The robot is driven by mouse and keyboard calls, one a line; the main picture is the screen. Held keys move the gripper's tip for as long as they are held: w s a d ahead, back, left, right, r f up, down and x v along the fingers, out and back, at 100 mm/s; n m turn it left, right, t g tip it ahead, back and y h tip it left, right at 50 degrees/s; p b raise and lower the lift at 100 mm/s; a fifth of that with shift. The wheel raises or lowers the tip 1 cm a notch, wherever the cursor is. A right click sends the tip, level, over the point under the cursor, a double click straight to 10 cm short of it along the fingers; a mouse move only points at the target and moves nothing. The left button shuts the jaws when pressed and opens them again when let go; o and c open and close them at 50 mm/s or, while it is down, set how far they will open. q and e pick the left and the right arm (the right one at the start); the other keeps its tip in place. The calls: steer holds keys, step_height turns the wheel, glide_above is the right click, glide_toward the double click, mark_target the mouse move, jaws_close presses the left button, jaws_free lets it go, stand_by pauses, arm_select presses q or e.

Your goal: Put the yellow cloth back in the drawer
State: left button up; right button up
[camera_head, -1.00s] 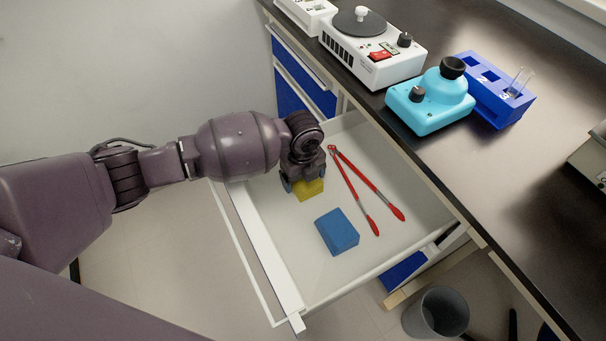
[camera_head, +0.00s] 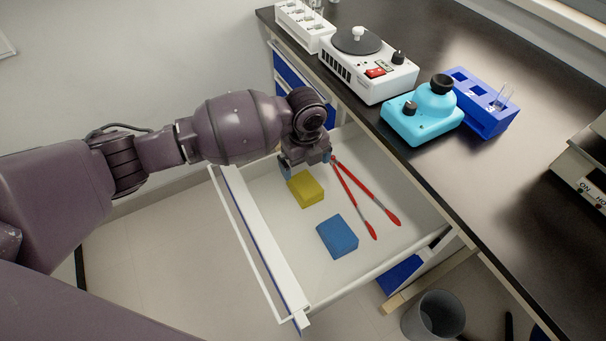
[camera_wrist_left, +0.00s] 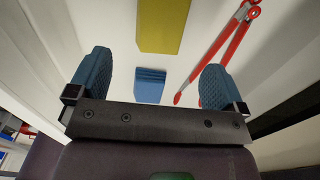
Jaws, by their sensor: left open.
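The yellow cloth (camera_head: 306,189), a folded block shape, lies on the floor of the open white drawer (camera_head: 285,238). It also shows at the top of the left wrist view (camera_wrist_left: 163,24). My left gripper (camera_head: 305,168) is just above and behind the cloth, at the drawer's far left part. In the left wrist view its two blue fingertips (camera_wrist_left: 152,82) are wide apart with nothing between them in their grip. The cloth is clear of the fingers. My right gripper is not in view.
In the drawer, a blue folded cloth (camera_head: 337,236) lies in front of the yellow one, and red-handled tongs (camera_head: 362,195) lie to the right. The dark counter (camera_head: 500,170) holds a white device (camera_head: 367,72), a turquoise device (camera_head: 421,118) and a blue rack (camera_head: 484,104). A grey bin (camera_head: 436,315) stands below.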

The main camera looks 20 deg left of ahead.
arm_select(q)
step_height(320, 180, up, 3)
steer(key=shift+f, duration=0.1)
stand_by(0.6)
